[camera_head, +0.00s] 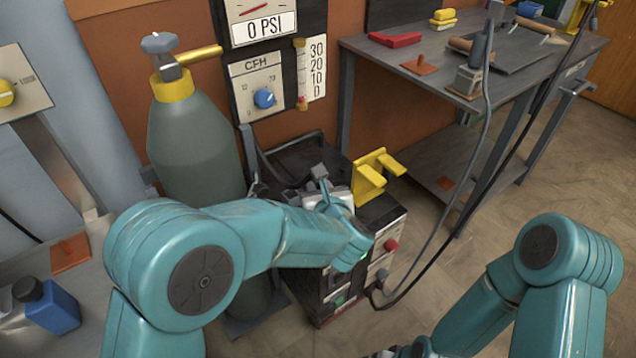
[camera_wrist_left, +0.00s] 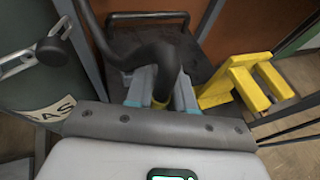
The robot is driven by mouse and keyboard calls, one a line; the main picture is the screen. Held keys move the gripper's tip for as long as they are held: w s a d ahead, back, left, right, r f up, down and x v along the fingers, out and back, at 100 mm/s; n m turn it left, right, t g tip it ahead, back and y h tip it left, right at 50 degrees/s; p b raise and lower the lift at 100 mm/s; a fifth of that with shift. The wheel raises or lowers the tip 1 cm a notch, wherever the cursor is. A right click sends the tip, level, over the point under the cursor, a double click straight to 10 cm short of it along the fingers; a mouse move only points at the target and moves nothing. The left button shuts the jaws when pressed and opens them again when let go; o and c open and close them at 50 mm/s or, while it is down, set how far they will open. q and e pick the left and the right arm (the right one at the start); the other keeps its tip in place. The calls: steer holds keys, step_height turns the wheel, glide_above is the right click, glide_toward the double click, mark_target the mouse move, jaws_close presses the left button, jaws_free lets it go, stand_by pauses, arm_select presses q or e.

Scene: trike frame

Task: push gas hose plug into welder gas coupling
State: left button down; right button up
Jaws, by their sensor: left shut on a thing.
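My left gripper (camera_head: 322,188) is over the top of the dark welder (camera_head: 385,208) in the head view, mostly behind my own forearm. In the left wrist view its two pale fingers (camera_wrist_left: 160,92) are shut on the end of a thick black gas hose (camera_wrist_left: 150,52). A small yellow piece (camera_wrist_left: 158,104) shows between the fingers, probably part of the hose plug. The hose bends up and away to the left. I cannot make out the welder gas coupling in either view. My right arm is at the lower right, with its jaws out of the picture.
A grey-green gas cylinder (camera_head: 190,140) with a yellow collar stands left of the welder. A yellow bracket (camera_head: 372,172) rises at the welder's top right. A workbench (camera_head: 420,52) stands behind at the right, with dark cables hanging before it. Open floor lies between welder and bench.

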stand_by(0.6)
arm_select(q)
steer(key=shift+b, duration=0.5)
stand_by(0.4)
steer(key=shift+b, duration=0.4)
stand_by(0.4)
steer(key=shift+b, duration=0.45)
steer(key=shift+f+b, duration=1.1)
steer(key=shift+b, duration=0.2)
steer(key=shift+f+b, duration=0.45)
steer(key=shift+f, duration=0.5)
